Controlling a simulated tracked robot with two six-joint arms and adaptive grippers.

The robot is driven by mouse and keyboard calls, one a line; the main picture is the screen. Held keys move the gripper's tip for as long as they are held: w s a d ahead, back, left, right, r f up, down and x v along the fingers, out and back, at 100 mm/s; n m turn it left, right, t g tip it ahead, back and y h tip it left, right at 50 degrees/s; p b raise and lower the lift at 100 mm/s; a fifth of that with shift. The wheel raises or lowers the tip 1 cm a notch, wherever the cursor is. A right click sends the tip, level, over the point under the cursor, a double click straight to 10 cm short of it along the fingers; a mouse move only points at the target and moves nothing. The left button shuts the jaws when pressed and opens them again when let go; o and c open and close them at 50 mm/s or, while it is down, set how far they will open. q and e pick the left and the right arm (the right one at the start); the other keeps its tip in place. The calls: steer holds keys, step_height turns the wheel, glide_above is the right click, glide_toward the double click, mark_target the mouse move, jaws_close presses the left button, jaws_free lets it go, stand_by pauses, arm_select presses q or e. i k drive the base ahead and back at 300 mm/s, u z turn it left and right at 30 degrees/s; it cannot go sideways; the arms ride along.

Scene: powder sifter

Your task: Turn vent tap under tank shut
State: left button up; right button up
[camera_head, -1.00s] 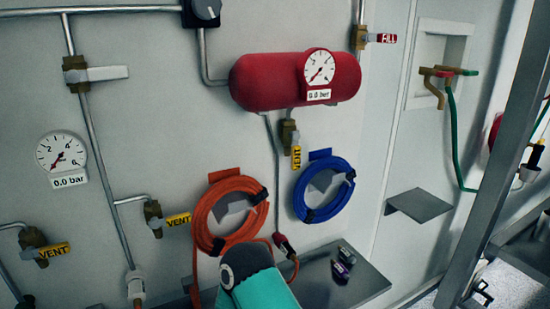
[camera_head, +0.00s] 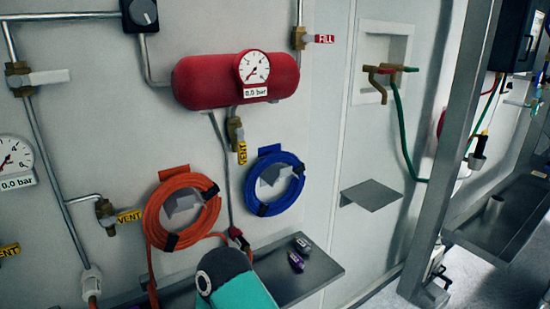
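The red tank (camera_head: 236,80) is mounted on the wall and its gauge (camera_head: 253,69) reads 0.0 bar. The vent tap (camera_head: 235,131) hangs under the tank, with a brass body and a yellow VENT handle (camera_head: 241,153) pointing down, roughly in line with its pipe. Part of a teal and dark arm of mine (camera_head: 236,282) shows at the bottom centre, below the tap and apart from it. No gripper fingers are visible in this view.
Orange (camera_head: 165,235) and blue (camera_head: 274,205) hose coils hang below the tank. Another VENT tap (camera_head: 107,214) is at left and a FILL tap (camera_head: 300,38) at upper right. A grey shelf (camera_head: 305,280) holds small fittings. An empty small shelf (camera_head: 371,195) is at right.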

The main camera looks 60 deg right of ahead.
mark_target(239, 132)
steer(key=z, duration=0.05)
steer(key=k, duration=1.4)
steer(key=z, duration=0.45)
steer(key=i, duration=1)
steer(key=u, duration=0.1)
